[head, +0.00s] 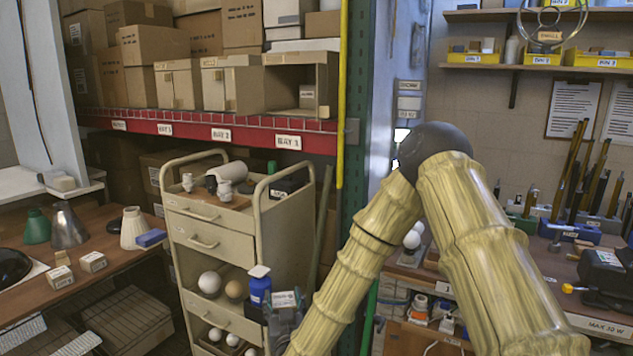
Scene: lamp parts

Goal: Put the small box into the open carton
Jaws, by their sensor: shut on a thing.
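My gripper is not in view; my arm crosses the right half and its lower end runs out at the bottom edge. I cannot tell which box is the task's small box, or see what my gripper holds.
Closed cartons (232,83) fill the shelf left of the open carton. A beige drawer cart (215,242) with bulbs and a blue bottle (260,288) stands below. A green post (358,120) and yellow pole (342,95) border the shelf's right. Tools crowd the right bench.

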